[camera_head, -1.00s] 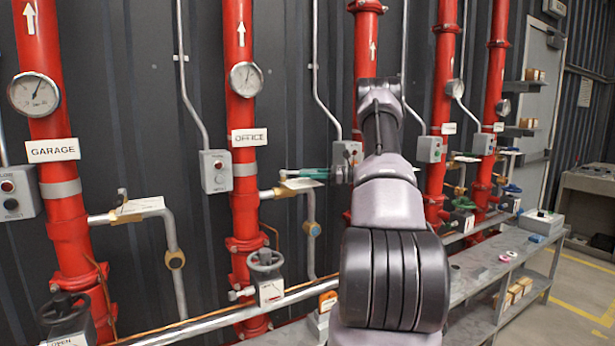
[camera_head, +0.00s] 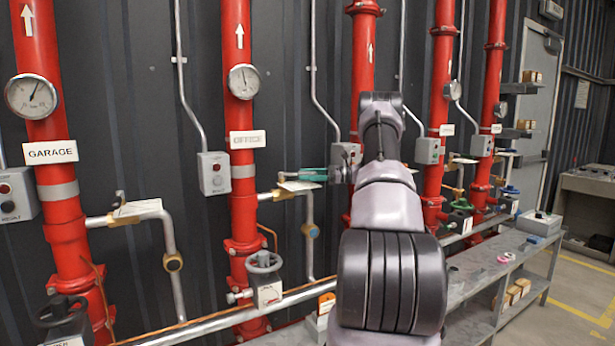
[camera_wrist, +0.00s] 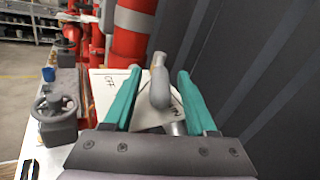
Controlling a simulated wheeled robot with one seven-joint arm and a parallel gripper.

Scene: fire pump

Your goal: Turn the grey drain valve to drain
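A grey lever handle (camera_wrist: 159,88) stands up from a valve on the branch of the OFFICE pipe. A white card (camera_wrist: 110,90) lies under it, with "OFF" readable on one side and lettering partly hidden on the other. My gripper (camera_wrist: 156,75) is open, with one teal finger on each side of the lever. Gaps show between the lever and both fingers. In the head view, my gripper (camera_head: 308,174) is just above the card (camera_head: 299,186) on that branch, and the lever itself is hard to make out.
The red OFFICE pipe (camera_head: 242,190) stands left of my gripper, with a grey handwheel (camera_head: 264,262) lower down. The GARAGE branch has a similar card (camera_head: 138,209). A grey control box (camera_head: 346,154) sits close behind my gripper. A dark wall backs everything.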

